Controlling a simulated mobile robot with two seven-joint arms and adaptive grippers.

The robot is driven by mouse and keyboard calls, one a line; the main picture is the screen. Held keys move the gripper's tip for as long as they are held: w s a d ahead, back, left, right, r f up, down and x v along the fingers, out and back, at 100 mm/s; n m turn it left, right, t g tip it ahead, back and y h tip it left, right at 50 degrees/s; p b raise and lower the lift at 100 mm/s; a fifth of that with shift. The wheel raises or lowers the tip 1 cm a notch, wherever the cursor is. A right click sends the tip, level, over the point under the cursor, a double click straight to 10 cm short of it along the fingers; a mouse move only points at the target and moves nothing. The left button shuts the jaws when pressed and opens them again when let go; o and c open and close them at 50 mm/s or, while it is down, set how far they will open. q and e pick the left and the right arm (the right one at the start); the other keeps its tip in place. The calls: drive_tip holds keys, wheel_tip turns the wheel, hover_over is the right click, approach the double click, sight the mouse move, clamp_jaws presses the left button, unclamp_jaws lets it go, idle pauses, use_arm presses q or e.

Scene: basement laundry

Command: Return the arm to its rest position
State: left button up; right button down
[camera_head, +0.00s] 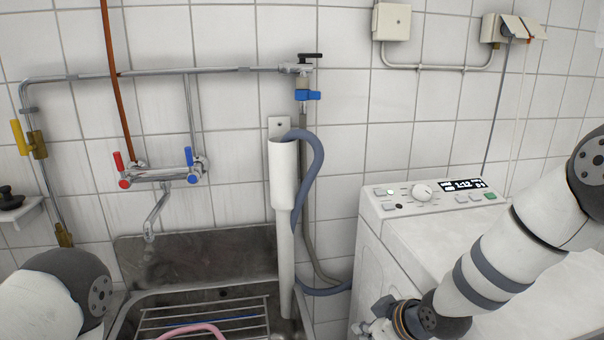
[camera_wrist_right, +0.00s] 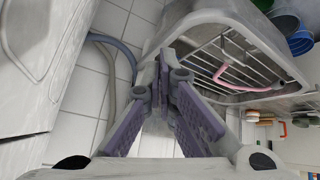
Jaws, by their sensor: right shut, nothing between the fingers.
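My right arm (camera_head: 510,257) comes in from the right in the head view and reaches down in front of the washing machine. My right gripper (camera_head: 378,328) is at the bottom edge there, partly cut off, beside the machine's left front corner. In the right wrist view the gripper (camera_wrist_right: 163,75) has its purple-padded fingers converging at the tips, shut with nothing held. Part of my left arm (camera_head: 62,300) shows at the lower left of the head view, but its gripper is out of frame.
A washing machine (camera_head: 385,250) stands at the right, its lit panel (camera_head: 464,185) on top. A metal sink (camera_head: 190,255) with a wire rack (camera_head: 165,318) is left of my right gripper. A blue-grey hose (camera_head: 318,160) hangs between them. Cups (camera_wrist_right: 298,42) show in the wrist view.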

drive_tip(key=s+d+f+m+g+h, duration=0.15)
drive_tip(key=s+f, duration=0.25)
drive_tip(key=s, duration=0.4)
drive_tip(key=s+d+f+m+g, duration=0.15)
drive_tip(key=s+f, duration=0.25)
drive_tip(key=s, duration=0.4)
drive_tip(key=s+d+f+m+g, duration=0.15)
drive_tip(key=s+f, duration=0.25)
drive_tip(key=s, duration=0.4)
drive_tip(key=s+d+m+g+h, duration=0.1)
drive_tip(key=s+d+m+g, duration=0.1)
drive_tip(key=s, duration=0.7)
drive_tip(key=s+d+m+g+h, duration=0.1)
drive_tip(key=s+d+m+g, duration=0.1)
drive_tip(key=s, duration=0.8)
drive_tip(key=shift+d+f+m, duration=0.25)
drive_tip(key=shift+d+m, duration=0.1)
